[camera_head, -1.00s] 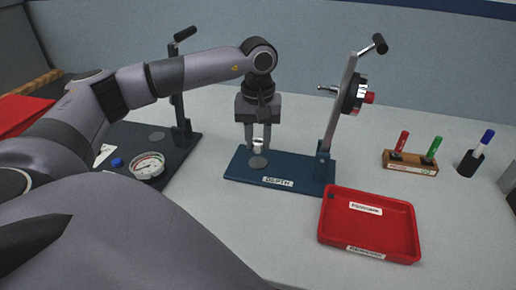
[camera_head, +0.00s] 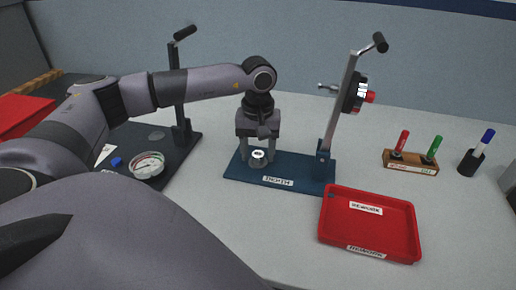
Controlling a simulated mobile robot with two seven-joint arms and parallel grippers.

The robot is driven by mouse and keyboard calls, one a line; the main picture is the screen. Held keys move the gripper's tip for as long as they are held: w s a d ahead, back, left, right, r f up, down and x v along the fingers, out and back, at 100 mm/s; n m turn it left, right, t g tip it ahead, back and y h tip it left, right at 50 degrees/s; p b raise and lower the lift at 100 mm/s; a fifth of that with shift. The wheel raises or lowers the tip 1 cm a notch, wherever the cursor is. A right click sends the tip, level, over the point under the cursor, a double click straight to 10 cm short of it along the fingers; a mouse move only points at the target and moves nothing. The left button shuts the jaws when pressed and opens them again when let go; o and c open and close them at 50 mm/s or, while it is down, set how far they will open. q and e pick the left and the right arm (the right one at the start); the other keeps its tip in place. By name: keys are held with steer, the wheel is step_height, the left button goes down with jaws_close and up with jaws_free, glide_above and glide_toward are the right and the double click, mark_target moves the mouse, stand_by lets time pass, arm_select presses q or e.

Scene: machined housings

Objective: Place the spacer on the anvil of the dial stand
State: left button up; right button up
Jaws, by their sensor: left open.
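The spacer (camera_head: 259,155) is a small silver ring with a dark hole. It sits low over the left part of the blue base, where the round grey anvil showed earlier; the anvil is now covered from view. The blue dial stand (camera_head: 300,172) has a label on its front edge, a tilted column on the right and a dial seen edge-on at the top. My left gripper (camera_head: 260,153) points down with its fingers open, one on each side of the spacer. My right gripper is not in view.
A dark stand (camera_head: 186,150) with a lever and a white round gauge (camera_head: 148,164) is at left, under my arm. A red tray (camera_head: 328,236) lies front right. A wooden pen block (camera_head: 411,167) and a black cup (camera_head: 470,162) stand at right. Bare table lies between.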

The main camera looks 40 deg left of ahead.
mark_target(258, 154)
arm_select(q)
step_height(258, 154, up, 12)
steer(key=shift+r, duration=0.2)
steer(key=shift+f, duration=0.1)
stand_by(0.8)
